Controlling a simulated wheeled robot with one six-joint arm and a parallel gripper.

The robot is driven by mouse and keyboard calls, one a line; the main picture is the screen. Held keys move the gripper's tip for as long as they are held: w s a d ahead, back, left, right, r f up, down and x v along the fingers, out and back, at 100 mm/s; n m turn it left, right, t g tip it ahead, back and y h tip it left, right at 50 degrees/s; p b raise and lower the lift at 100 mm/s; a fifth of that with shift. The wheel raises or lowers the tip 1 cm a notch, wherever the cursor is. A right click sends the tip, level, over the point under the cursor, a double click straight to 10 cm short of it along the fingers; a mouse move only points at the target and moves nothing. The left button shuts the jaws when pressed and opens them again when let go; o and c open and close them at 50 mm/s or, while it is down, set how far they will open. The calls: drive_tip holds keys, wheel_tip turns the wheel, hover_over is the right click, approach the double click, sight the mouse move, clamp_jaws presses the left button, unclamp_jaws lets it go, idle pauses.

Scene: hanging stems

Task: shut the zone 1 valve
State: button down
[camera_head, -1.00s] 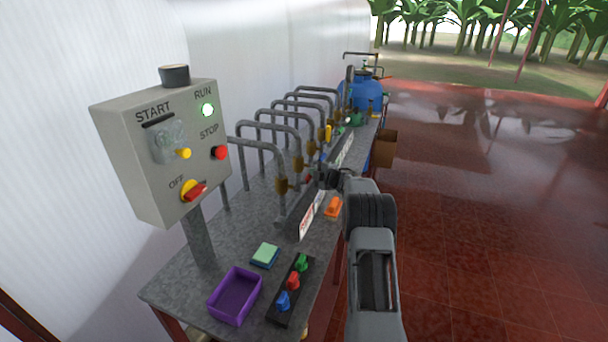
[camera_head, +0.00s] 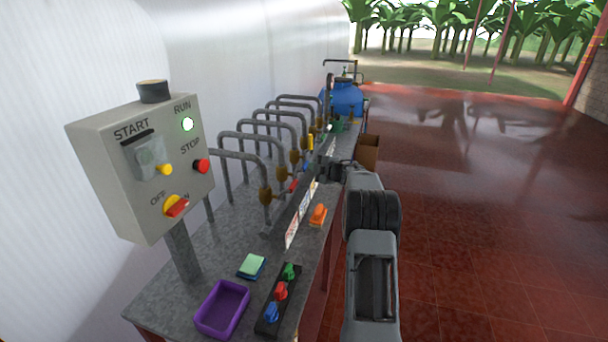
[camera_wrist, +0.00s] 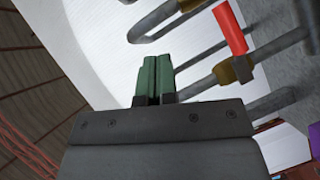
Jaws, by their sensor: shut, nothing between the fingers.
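Several bent grey pipes with brass valves stand in a row along the bench; the nearest brass valve (camera_head: 265,195) is closest to the control box. A red valve handle (camera_head: 293,186) shows near the front of the row. In the wrist view a red handle (camera_wrist: 230,28) juts from a brass valve body (camera_wrist: 236,70), right of my fingers and apart from them. My gripper (camera_wrist: 154,78) is shut and empty, with greenish fingers together. In the head view my gripper (camera_head: 326,171) is beside the valve row, partly hidden by my arm. I cannot read which valve is zone 1.
The control box (camera_head: 145,165) with a lit green RUN lamp stands at the left. A purple tray (camera_head: 222,309), a green sponge-like block (camera_head: 251,266), a dark strip with coloured knobs (camera_head: 279,300) and an orange item (camera_head: 318,215) lie on the bench. The red floor at right is clear.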

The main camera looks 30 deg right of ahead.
drive_tip(key=shift+s+d+r, duration=1)
drive_tip(key=shift+s+d, duration=0.1)
